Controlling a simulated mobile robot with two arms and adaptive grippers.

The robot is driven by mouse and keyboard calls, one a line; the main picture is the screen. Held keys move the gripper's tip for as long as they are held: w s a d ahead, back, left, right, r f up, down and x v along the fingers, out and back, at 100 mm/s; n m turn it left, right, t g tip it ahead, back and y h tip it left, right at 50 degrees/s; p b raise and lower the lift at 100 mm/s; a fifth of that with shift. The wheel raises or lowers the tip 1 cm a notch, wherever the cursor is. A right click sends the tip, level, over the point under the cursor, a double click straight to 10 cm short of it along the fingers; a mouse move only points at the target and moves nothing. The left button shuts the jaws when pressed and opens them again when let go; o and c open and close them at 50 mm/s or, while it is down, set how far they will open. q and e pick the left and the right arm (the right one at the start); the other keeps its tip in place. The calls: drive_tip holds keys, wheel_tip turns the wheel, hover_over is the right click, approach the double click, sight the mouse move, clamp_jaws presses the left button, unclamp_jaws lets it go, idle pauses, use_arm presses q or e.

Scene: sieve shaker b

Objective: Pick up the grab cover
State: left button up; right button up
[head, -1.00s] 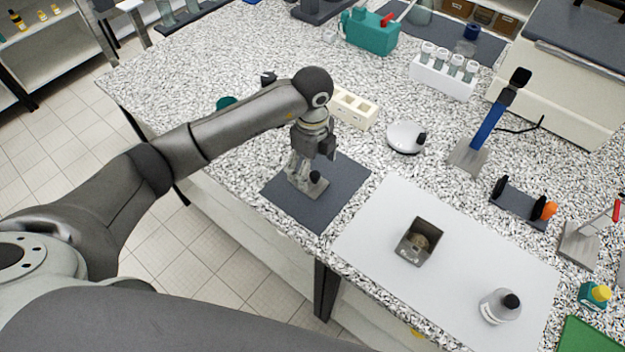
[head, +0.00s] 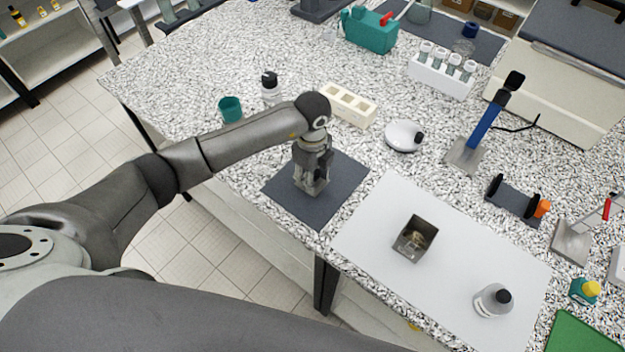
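A small grey metal cover (head: 322,191), the likely grab cover, lies on the dark mat (head: 283,192) and is mostly hidden by my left gripper. My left gripper (head: 312,183) points straight down with its fingertips at the cover, where the black knob was visible earlier. The knob is now hidden, and I cannot tell whether the fingers are closed on it. An open square metal box (head: 415,238) with brownish contents stands on the white mat to the right. My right gripper is not in view.
Behind my gripper are a cream block with holes (head: 348,104) and a white round dish (head: 403,135). A green cup (head: 230,109) stands behind my forearm. The mat's front lies near the bench edge.

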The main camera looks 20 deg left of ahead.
use_arm(q)
drive_tip(key=shift+s+f, duration=0.15)
drive_tip(key=shift+f, duration=0.05)
clamp_jaws()
drive_tip(key=shift+r, duration=0.5)
wheel_tip(320, 180, up, 2)
drive_tip(key=shift+r+b, duration=0.15)
drive_tip(key=shift+b, duration=0.4)
drive_tip(key=s+d+r+b, duration=0.3)
drive_tip(key=s+d+r, duration=0.3)
drive_tip(key=s+r, duration=0.4)
drive_tip(key=shift+s+d, duration=0.25)
drive_tip(key=shift+s, duration=0.85)
